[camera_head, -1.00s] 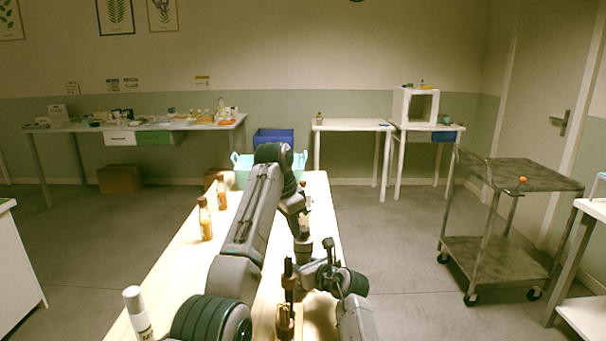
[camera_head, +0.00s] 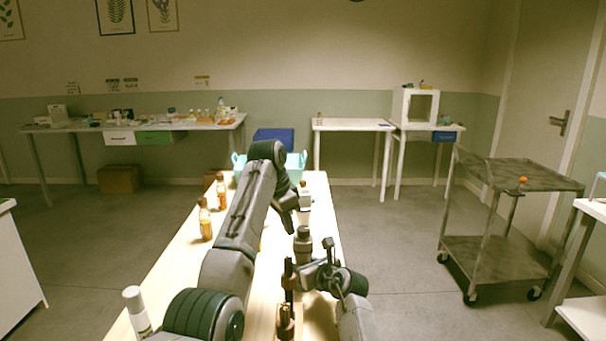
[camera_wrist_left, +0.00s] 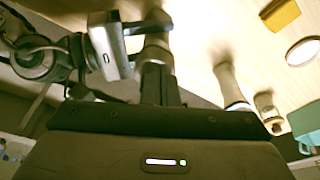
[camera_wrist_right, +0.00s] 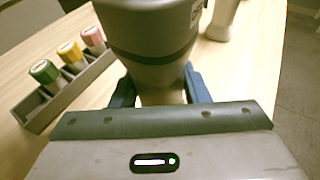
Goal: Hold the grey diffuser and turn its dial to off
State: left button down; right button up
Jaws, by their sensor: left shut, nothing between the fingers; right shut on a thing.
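The grey diffuser (camera_head: 303,244) stands upright over the pale wooden table (camera_head: 180,262).
A grey rack (camera_wrist_right: 72,90) with green, yellow and pink-capped bottles is left of the diffuser. Amber bottles (camera_head: 205,220) and a white bottle (camera_head: 136,312) line the left edge.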

pick_arm(q)
jog(key=shift+w+d+v, duration=0.1)
jog(key=shift+d+v, duration=0.1)
jog(key=shift+v, duration=0.7)
jog(key=shift+w+d+v, duration=0.1)
jog(key=shift+d+v, duration=0.1)
jog(key=shift+v, duration=0.75)
jog(key=shift+w+d+v, duration=0.15)
jog(key=shift+v, duration=0.75)
jog(key=shift+r, duration=0.2)
pick_arm(e)
jog(key=o, duration=1.2)
jog(key=shift+c, duration=0.2)
